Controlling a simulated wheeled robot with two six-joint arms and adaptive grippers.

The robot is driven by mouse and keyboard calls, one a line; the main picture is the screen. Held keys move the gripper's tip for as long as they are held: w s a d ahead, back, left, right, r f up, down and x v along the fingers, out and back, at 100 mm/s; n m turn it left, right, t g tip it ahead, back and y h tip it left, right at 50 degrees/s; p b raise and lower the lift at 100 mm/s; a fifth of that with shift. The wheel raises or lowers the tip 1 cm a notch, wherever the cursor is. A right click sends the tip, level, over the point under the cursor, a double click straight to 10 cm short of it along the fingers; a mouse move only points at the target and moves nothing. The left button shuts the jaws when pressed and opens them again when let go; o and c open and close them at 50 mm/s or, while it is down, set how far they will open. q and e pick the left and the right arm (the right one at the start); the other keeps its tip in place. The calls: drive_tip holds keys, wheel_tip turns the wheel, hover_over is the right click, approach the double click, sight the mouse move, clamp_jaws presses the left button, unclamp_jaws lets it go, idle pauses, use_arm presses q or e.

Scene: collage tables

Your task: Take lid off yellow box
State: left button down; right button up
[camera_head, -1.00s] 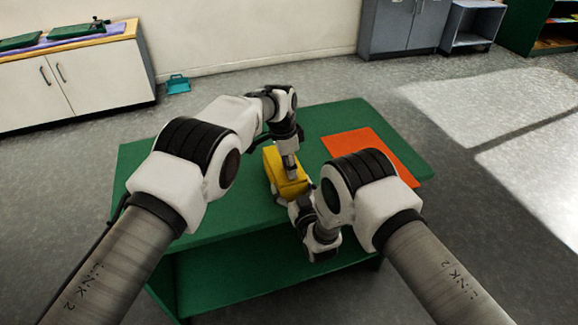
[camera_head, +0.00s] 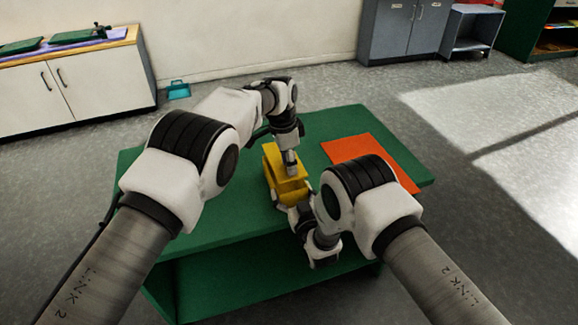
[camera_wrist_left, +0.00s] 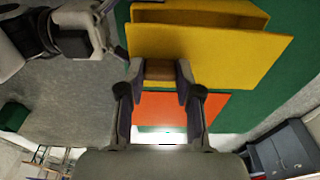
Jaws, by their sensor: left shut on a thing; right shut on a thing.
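The yellow box (camera_head: 293,198) stands on the green table. Its flat yellow lid (camera_head: 273,160) is raised above it and slightly tilted, with a gap between lid and box. In the left wrist view the lid (camera_wrist_left: 225,62) shows as a broad panel, with part of the box (camera_wrist_left: 200,10) behind it. My left gripper (camera_head: 291,170) is above the lid, shut on the lid's brown handle (camera_wrist_left: 160,70). My right gripper (camera_head: 283,206) is low at the box's near side, shut on the box; its fingertips are mostly hidden.
The green table (camera_head: 225,215) has free room left of the box. An orange sheet (camera_head: 372,158) lies flat on the table to the right. A white cabinet (camera_head: 75,80) and grey cabinet (camera_head: 390,30) stand far back.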

use_arm(q)
wheel_tip(320, 180, up, 2)
drive_tip(key=shift+r, duration=0.2)
use_arm(e)
drive_tip(key=shift+f, duration=0.1)
use_arm(q)
drive_tip(key=shift+f, duration=0.1)
use_arm(e)
drive_tip(key=o, duration=1.4)
